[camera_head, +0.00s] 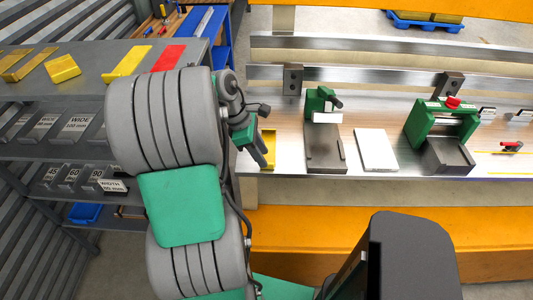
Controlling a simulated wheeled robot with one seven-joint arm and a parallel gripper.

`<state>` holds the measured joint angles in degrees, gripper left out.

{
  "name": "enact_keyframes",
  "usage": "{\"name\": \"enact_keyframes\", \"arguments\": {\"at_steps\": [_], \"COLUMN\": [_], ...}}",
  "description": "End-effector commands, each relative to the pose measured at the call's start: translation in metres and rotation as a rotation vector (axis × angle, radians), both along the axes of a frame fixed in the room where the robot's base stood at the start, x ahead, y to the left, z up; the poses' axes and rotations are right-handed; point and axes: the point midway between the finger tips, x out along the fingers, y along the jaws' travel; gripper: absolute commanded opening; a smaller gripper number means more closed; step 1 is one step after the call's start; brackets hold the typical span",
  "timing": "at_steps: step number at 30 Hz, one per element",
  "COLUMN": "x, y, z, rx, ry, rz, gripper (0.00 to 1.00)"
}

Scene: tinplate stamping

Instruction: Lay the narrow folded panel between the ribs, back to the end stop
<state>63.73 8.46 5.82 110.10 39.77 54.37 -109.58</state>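My gripper (258,153) is at the left end of the bright metal bench, partly hidden by my arm; its opening is not clear. A yellow folded piece (270,148) shows right beside its dark finger. I cannot tell whether it is held or lies on the bench. Other yellow folded panels, one short (62,68) and one longer (127,60), lie on the grey shelf top at upper left. On the bench, a dark fixture bed (323,155) with a raised right edge stands before a green clamp (318,101). I cannot make out which parts are the ribs or end stop.
A white plate (376,149) lies right of the dark bed. A green press frame (437,120) with a red knob stands farther right. A red piece (169,58) lies on the shelf top. Labelled bins (78,125) fill the shelves. Metal rails (390,75) run behind the bench.

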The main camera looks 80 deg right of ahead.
Motion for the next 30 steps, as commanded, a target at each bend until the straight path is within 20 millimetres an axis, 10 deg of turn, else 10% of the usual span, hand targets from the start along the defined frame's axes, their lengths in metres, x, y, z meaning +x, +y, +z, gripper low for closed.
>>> {"name": "enact_keyframes", "arguments": {"at_steps": [12,30], "x": [-0.013,-0.014], "y": [-0.001,-0.001], "z": [-0.027,-0.027], "rx": [0.000,0.000], "ry": [-0.001,-0.001], "rz": [-0.002,-0.003], "gripper": [0.36,0.00]}}
